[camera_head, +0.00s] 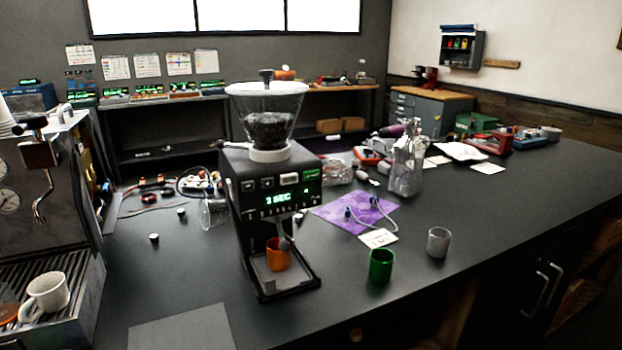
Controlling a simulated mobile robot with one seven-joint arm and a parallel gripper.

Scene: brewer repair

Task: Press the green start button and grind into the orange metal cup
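The black coffee grinder (235,195) stands upright on the dark counter, with a clear hopper (267,110) of dark beans on top. Its front panel has several small buttons and a lit green display (278,199) that seems to show a number and "SEC". A small green patch (311,174) at the panel's upper right may be the start button; it is too small to be sure. The orange metal cup (276,258) stands upright on the grinder's tray under the spout, which hides part of its rim. The inside of the cup cannot be made out. My gripper is not in view.
A green cup (381,266) and a grey cup (438,242) stand right of the grinder. Behind them are a purple cloth (343,213) and a silver bag (404,168). An espresso machine (60,220) with a white mug (46,294) is at left. The front counter is mostly clear.

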